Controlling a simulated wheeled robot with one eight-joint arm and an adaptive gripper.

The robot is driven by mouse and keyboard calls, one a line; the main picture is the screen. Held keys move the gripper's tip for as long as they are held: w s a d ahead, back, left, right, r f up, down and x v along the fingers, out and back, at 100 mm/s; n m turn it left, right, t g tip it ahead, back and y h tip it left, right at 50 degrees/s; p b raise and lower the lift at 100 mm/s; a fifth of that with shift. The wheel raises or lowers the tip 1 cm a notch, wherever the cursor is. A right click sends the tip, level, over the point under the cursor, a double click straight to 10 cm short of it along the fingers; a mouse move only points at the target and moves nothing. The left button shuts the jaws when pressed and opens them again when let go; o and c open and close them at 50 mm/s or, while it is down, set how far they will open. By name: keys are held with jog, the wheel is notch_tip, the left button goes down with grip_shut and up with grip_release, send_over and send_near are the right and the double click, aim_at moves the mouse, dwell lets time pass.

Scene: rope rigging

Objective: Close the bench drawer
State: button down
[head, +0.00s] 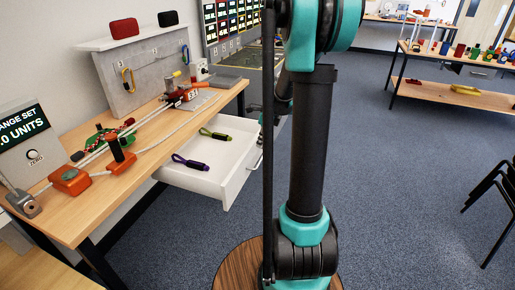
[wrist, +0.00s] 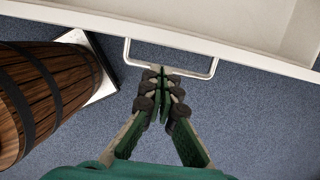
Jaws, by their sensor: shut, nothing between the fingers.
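The white bench drawer (head: 238,178) stands pulled out from under the wooden workbench (head: 153,128) in the head view. Inside lie a purple-handled item (head: 190,163) and an olive-handled item (head: 215,134). In the wrist view the drawer front (wrist: 240,48) crosses the top, with its pale bar handle (wrist: 213,70) below it. My gripper (wrist: 163,72) is shut and empty, with its fingertips at the middle of the handle. I cannot tell whether they touch it. My gripper is hidden in the head view, where my arm covers part of the scene.
The bench top carries ropes, orange blocks (head: 70,180) and a range display box (head: 28,140). Another table (head: 455,75) with coloured items stands at the back right, and a dark chair (head: 492,200) at the right edge. The blue carpet (head: 400,190) between is clear.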

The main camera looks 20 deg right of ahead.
jog(key=x, duration=0.8)
jog(key=shift+w+a+f, duration=0.1)
jog(key=shift+f, duration=0.15)
jog(key=w+a, duration=0.5)
jog(key=a, duration=0.2)
jog(key=w+a, duration=0.6)
jog(key=a, duration=0.2)
jog(key=w+a, duration=0.6)
jog(key=a, duration=0.2)
jog(key=shift+a, duration=0.25)
jog(key=shift+r, duration=0.1)
